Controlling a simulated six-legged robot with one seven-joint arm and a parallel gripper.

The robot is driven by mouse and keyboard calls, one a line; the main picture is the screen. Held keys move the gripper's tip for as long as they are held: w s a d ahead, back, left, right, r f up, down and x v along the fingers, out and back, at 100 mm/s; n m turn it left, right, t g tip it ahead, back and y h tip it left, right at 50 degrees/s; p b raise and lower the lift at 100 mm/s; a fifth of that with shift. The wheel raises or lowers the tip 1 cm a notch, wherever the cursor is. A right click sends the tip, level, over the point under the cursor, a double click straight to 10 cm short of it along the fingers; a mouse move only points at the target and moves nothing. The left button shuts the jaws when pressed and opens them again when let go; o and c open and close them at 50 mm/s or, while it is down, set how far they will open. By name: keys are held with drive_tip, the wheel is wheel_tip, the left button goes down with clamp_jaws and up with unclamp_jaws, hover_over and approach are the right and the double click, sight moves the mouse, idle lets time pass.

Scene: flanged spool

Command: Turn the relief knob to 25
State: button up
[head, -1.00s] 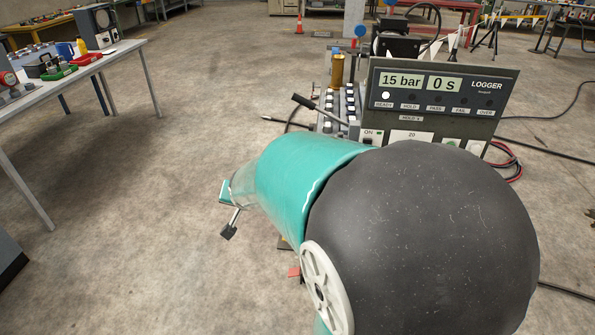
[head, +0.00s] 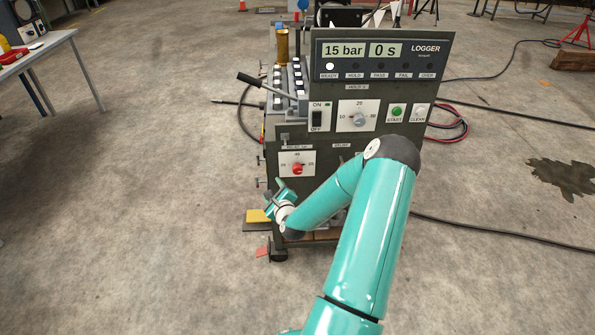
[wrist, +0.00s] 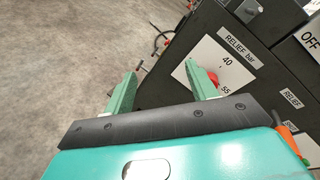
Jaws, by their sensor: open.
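The relief knob (head: 298,169) is red and sits on a white dial plate (head: 286,158) low on the front of the dark test cart. In the wrist view the plate is labelled RELIEF bar, with 40 and 55 readable. There the red knob (wrist: 213,78) shows just beyond the right finger, partly hidden by it. Which mark it points at cannot be told. My gripper (head: 278,198) is just below and left of the dial in the head view. In the wrist view my gripper (wrist: 160,68) is open, its green fingers apart with nothing between them.
The cart's logger panel (head: 385,58) reads 15 bar and 0 s. A hold dial (head: 358,118), an ON/OFF switch (head: 317,118) and a green START button (head: 397,111) are above. A lever (head: 262,84) sticks out left.

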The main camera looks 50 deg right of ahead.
sight(298, 171)
drive_tip(key=s+d+f+m+g+h, duration=0.25)
drive_tip(key=s+d+m+h, duration=0.35)
drive_tip(key=m, duration=0.3)
drive_tip(key=shift+t+y, duration=0.3)
drive_tip(key=shift+t, duration=0.05)
drive_tip(key=x, duration=1.3)
drive_tip(key=shift+s+d+f, duration=0.2)
drive_tip(key=shift+d+f, duration=0.1)
drive_tip(key=c, duration=1)
